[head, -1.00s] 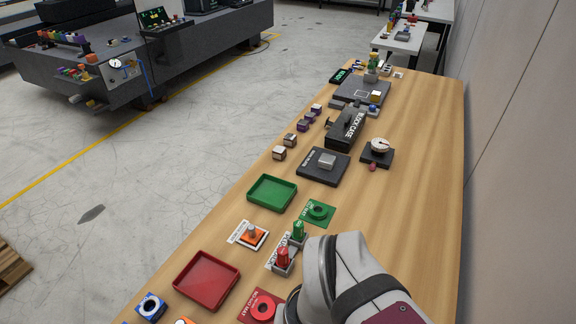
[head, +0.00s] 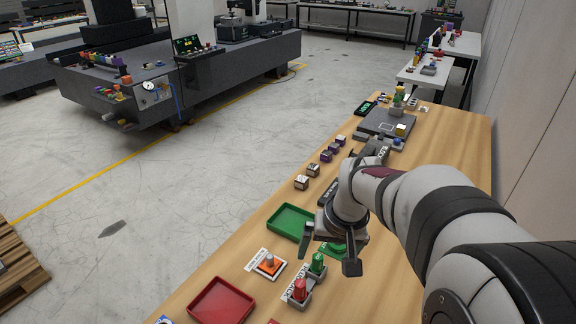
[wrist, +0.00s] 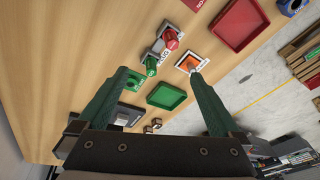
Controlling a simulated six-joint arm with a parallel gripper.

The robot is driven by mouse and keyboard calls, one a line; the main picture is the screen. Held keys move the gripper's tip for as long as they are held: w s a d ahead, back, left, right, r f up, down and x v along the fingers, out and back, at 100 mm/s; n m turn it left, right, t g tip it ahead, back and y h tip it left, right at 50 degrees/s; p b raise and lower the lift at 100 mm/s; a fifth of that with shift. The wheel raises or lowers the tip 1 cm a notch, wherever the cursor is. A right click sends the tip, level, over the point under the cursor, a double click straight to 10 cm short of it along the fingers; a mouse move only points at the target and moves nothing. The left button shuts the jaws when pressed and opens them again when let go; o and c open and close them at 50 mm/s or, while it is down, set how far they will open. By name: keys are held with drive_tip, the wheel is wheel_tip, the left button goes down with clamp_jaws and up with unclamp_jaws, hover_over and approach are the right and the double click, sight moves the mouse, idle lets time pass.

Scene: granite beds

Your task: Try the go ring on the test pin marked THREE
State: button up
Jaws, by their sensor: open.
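My gripper (head: 328,254) is open and empty, above the table near the green mat; its two green fingers (wrist: 160,78) are spread wide in the wrist view. The green ring (wrist: 133,83) lies on its mat, partly behind the left finger in the wrist view. In the head view the gripper covers most of it and part of the green mat (head: 340,247) shows. A grey test pin (head: 269,261) stands upright on an orange base with a white label, left of the gripper; it also shows in the wrist view (wrist: 195,70). I cannot read its marking.
Red (head: 300,289) and green (head: 317,263) handled pieces stand in a grey holder near the pin. A green tray (head: 291,223) and a red tray (head: 222,301) lie along the table's left edge. Dark blocks and a black case (head: 376,150) are farther back.

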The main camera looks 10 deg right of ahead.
drive_tip(key=n+t+h, duration=0.1)
drive_tip(key=t, duration=0.1)
approach(339, 246)
drive_tip(key=x, duration=0.8)
drive_tip(key=shift+w+d+f, duration=0.1)
drive_tip(key=shift+w+f, duration=0.05)
drive_tip(key=shift+w, duration=0.3)
clamp_jaws()
drive_tip(key=shift+r, duration=0.6)
wheel_tip(339, 246, up, 3)
drive_tip(key=shift+f, duration=0.1)
drive_tip(key=s+d+r, duration=0.6)
drive_tip(key=s+d, duration=0.1)
drive_tip(key=s, duration=0.1)
drive_tip(key=w+a+r+n+g+y, duration=0.1)
drive_tip(key=a+n, duration=0.5)
drive_tip(key=a, duration=0.7)
drive_tip(key=w+a+n+y, duration=0.2)
drive_tip(key=w+a+n, duration=0.3)
drive_tip(key=a, duration=0.8)
drive_tip(key=shift+a+r+n+g+y, duration=0.3)
drive_tip(key=shift+r+n+g+y, duration=0.1)
drive_tip(key=shift+n, duration=0.2)
